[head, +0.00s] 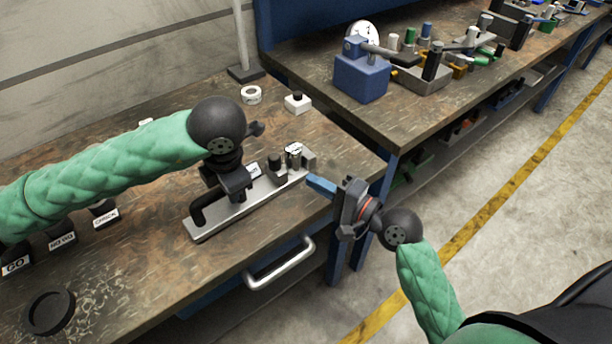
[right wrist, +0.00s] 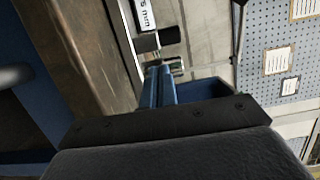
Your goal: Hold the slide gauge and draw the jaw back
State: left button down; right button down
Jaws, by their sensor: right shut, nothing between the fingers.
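The slide gauge (head: 240,212), a long grey bar with a black handle (head: 205,207) at its near left end, lies on the wooden bench. A black post (head: 274,166) and a metal-topped block (head: 294,156), perhaps the jaw, stand toward its right end. My left gripper (head: 230,187) is over the bar's middle; its fingertips are hidden, so its grip is unclear. My right gripper (head: 313,183) is shut and empty, its blue fingers just off the gauge's right end. In the right wrist view the fingertips (right wrist: 158,74) point at the gauge, which shows a "5 mm" label (right wrist: 144,14).
Labelled spots GO (head: 17,264), NO GO (head: 62,240) and CHECK (head: 106,217) lie at left, with a black dish (head: 49,312) in front. A tape roll (head: 251,94) and a white button box (head: 297,103) stand behind. A drawer handle (head: 280,265) juts from the bench front.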

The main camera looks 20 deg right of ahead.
jog(key=shift+v, duration=1)
jog(key=w+r+n+g+y, duration=0.2)
jog(key=w+r+n, duration=0.2)
jog(key=w+r, duration=0.55)
jog(key=w+r+n+g+y, duration=0.2)
jog(key=w+r+n, duration=0.3)
jog(key=r, duration=0.7)
jog(key=n+g+h, duration=0.3)
jog(key=n+g, duration=0.1)
jog(key=g, duration=0.9)
send_near(294, 151)
jog(key=x, duration=0.3)
jog(key=r+x, duration=0.1)
jog(key=x, duration=0.2)
jog(key=a+x, duration=0.1)
jog(key=x, duration=0.2)
jog(key=shift+r, duration=0.35)
